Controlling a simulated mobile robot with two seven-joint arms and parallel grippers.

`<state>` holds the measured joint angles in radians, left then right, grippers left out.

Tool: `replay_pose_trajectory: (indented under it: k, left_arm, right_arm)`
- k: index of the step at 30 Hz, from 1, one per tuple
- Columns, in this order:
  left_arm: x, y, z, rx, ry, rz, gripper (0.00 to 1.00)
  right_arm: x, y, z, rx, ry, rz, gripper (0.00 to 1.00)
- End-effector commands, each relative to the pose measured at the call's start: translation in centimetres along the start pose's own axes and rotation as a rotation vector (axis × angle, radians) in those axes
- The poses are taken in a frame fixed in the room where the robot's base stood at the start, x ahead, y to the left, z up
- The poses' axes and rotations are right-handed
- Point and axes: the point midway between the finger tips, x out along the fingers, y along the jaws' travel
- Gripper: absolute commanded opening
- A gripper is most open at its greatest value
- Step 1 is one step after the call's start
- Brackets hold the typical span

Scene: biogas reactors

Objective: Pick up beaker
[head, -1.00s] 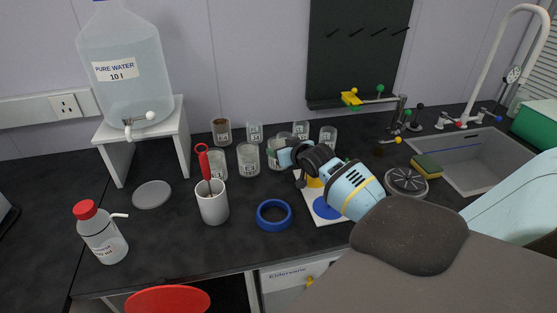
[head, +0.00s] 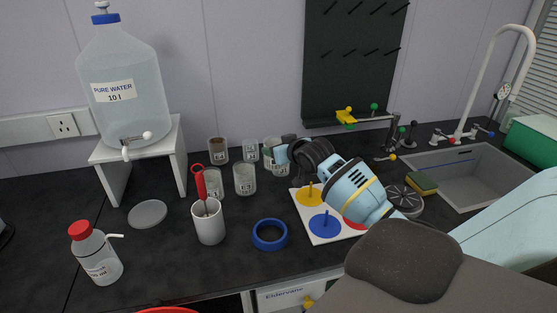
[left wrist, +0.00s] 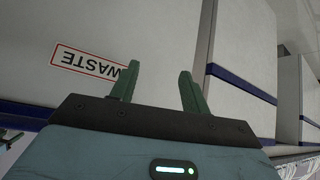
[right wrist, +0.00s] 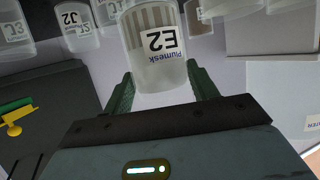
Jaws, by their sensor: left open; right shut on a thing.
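My right gripper (right wrist: 160,88) is shut on a clear beaker labelled E2 Plumesk (right wrist: 156,62), which sits between its fingers in the right wrist view. In the head view this beaker (head: 281,168) is partly hidden by the gripper, among the other beakers at the back of the bench. My left gripper (left wrist: 159,72) is open and empty, in front of a pale panel with a WASTE label (left wrist: 88,62). It is not in the head view.
Several other labelled beakers, one labelled E3 (head: 245,180), stand close by. A white cup with a red-handled tool (head: 209,225), a blue ring (head: 270,234) and a board with coloured discs (head: 315,231) lie nearer. The sink (head: 480,178) is at the right.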

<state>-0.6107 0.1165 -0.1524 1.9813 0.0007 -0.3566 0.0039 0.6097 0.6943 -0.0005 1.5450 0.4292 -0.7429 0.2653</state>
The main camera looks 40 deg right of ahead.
Motion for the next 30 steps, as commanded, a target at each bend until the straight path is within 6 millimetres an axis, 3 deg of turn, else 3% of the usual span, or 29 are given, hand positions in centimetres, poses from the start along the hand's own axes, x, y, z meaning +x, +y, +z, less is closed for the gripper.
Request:
replay_pose_trajectory:
  k: [8,21,30]
  left_arm:
    - [-0.1,-0.1,-0.4,0.001,0.007,-0.001,0.46]
    - [-0.1,-0.1,-0.4,0.001,0.008,-0.001,0.46]
    - [-0.1,0.0,-0.3,0.001,0.006,-0.001,0.46]
  right_arm:
    - [-3.9,-0.1,2.0,-0.003,-0.003,-0.001,0.15]
    - [-12.3,0.0,5.5,-0.002,-0.005,0.000,0.15]
    - [-15.7,0.0,6.8,0.000,-0.003,-0.001,0.15]
